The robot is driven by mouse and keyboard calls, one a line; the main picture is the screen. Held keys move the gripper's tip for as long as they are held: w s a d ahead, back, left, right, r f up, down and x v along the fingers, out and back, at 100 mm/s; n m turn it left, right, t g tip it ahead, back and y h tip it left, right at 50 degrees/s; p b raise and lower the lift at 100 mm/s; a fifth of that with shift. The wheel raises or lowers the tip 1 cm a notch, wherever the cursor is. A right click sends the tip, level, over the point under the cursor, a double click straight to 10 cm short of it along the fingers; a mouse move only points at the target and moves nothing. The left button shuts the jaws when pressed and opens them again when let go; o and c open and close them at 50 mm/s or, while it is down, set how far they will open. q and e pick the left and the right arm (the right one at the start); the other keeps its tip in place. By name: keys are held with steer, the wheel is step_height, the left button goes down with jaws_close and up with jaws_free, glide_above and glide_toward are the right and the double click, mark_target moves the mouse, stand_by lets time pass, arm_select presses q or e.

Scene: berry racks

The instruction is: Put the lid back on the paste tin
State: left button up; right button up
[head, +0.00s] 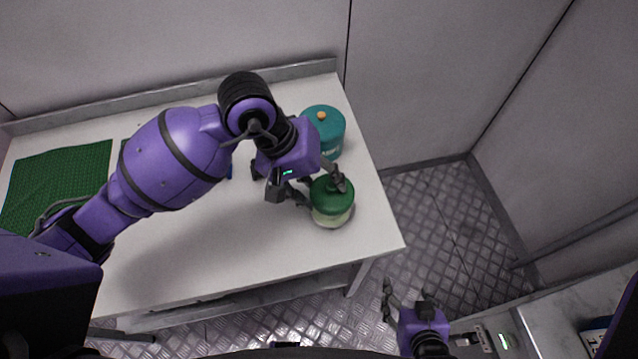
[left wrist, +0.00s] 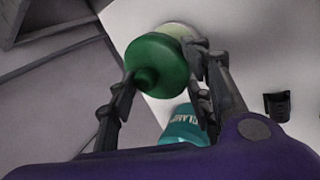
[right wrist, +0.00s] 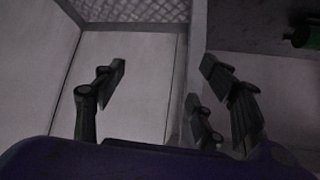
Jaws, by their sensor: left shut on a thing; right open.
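A pale, cream tin (head: 332,218) stands near the right front of the white table, and its rim shows in the left wrist view (left wrist: 176,29). A green lid (head: 334,190) with a round knob is over it, and it also shows in the left wrist view (left wrist: 160,56). My left gripper (head: 323,193) is shut on the lid, its fingers at the sides of it. The lid covers most of the tin's top; I cannot tell whether it rests on the rim or hangs just above. My right gripper (head: 406,291) is open and empty, off the table's right front corner.
A teal canister (head: 326,139) with an orange knob stands behind the tin. A green mat (head: 60,178) lies at the table's left. A small dark item (left wrist: 277,106) is on the table. My left arm hides the table's middle. The front of the table is clear.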

mark_target(316, 193)
arm_select(q)
step_height(316, 193, down, 4)
steer(key=shift+s+f+b, duration=0.15)
steer(key=shift+f+b, duration=0.05)
steer(key=shift+b, duration=0.65)
steer(key=shift+f+b, duration=0.35)
steer(key=shift+f, duration=0.35)
arm_select(e)
steer(key=f, duration=0.1)
steer(key=s+d+f, duration=0.1)
steer(key=shift+s+d+f, duration=0.15)
steer(key=shift+s+f, duration=0.05)
steer(key=shift+f, duration=0.1)
steer(key=shift+f, duration=0.1)
arm_select(q)
steer(key=shift+b, duration=0.35)
arm_select(e)
steer(key=shift+s+f, duration=0.45)
arm_select(q)
steer(key=shift+f+b, duration=0.15)
steer(key=shift+b, duration=0.25)
arm_select(e)
steer(key=shift+s+f+g, duration=0.4)
steer(key=shift+s+f, duration=0.05)
steer(key=shift+f, duration=0.15)
stand_by(0.5)
